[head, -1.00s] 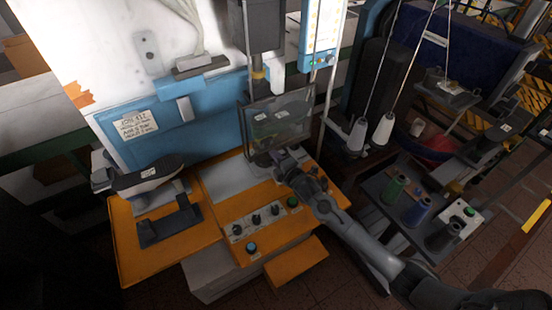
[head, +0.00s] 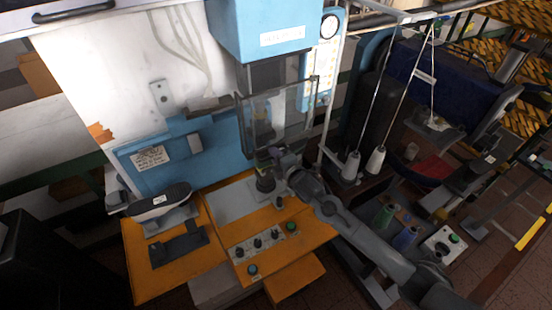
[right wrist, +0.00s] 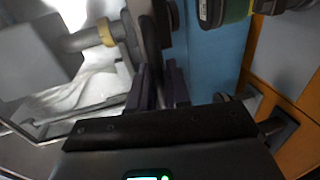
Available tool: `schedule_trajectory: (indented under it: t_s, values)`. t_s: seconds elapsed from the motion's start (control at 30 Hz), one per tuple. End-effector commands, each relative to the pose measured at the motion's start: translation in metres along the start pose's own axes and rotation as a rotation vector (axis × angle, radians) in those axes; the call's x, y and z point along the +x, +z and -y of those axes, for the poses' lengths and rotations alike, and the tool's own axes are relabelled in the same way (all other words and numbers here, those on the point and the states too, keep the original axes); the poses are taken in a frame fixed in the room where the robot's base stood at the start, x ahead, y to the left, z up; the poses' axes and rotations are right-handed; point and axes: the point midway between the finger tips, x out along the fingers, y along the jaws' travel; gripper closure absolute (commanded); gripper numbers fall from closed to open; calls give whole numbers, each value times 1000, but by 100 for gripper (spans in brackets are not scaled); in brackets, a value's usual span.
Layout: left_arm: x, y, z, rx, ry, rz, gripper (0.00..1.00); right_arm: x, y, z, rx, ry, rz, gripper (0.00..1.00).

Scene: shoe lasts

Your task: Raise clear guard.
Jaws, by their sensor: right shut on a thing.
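The clear guard (head: 284,112) is a see-through panel with a dark frame, in front of the press of the blue machine. It stands raised above the orange table, and a dark post (head: 265,180) shows below it. My right gripper (head: 270,158) is at the guard's lower edge, shut on it. In the right wrist view my gripper's fingers (right wrist: 157,88) close around a thin dark part; which part of the guard this is cannot be told. My left gripper is not in view.
Control knobs (head: 258,243) line the table's front. White thread cones (head: 375,160) and coloured spools (head: 405,238) stand at the right.

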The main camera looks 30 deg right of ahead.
Motion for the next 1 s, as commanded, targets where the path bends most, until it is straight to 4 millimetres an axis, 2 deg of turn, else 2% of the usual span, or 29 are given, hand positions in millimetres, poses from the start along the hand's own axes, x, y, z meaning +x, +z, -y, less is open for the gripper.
schedule_trajectory:
  t_s: [0.07,0.4,0.43,0.5,0.83,1.0]
  values:
    - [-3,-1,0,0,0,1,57,-1,1,-6,0,2,1,100]
    - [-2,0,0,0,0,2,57,-1,1,-5,1,2,1,100]
    - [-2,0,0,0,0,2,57,-1,1,-5,1,2,1,80]
    - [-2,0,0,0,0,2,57,-1,0,-5,1,2,1,70]
    - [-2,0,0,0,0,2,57,-2,0,-4,0,1,0,70]
    - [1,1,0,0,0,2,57,-13,0,-3,0,1,0,70]
